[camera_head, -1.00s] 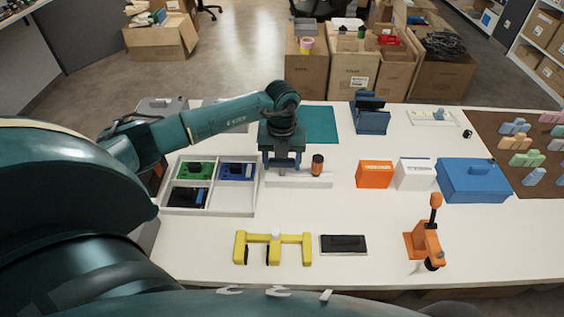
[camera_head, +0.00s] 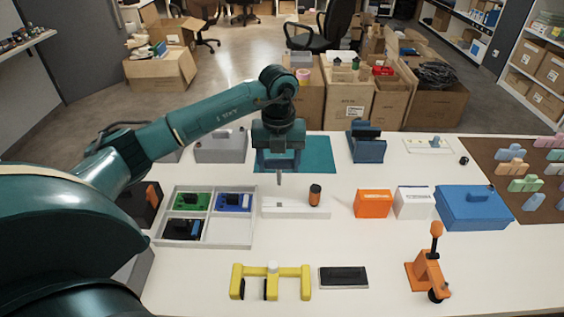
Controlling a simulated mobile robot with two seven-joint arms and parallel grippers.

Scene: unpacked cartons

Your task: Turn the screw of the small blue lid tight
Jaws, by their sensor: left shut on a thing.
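My left gripper (camera_head: 279,164) is shut on a thin grey pin (camera_head: 280,180), whose lower end points down, apart from the long white block (camera_head: 278,211) below it. Which part is the small blue lid with its screw is hard to tell. A blue piece (camera_head: 234,201) lies in one compartment of the white tray (camera_head: 208,243), and a larger blue box (camera_head: 478,209) with a handle stands at the right. A small orange cylinder with a dark cap (camera_head: 315,195) stands upright at the right end of the white block. My right gripper is out of view.
An orange box (camera_head: 373,204) and a white box (camera_head: 413,203) stand right of the block. A yellow fixture (camera_head: 272,282), a black pad (camera_head: 344,277) and an orange clamp (camera_head: 429,274) are in front. A teal mat (camera_head: 319,155) lies behind.

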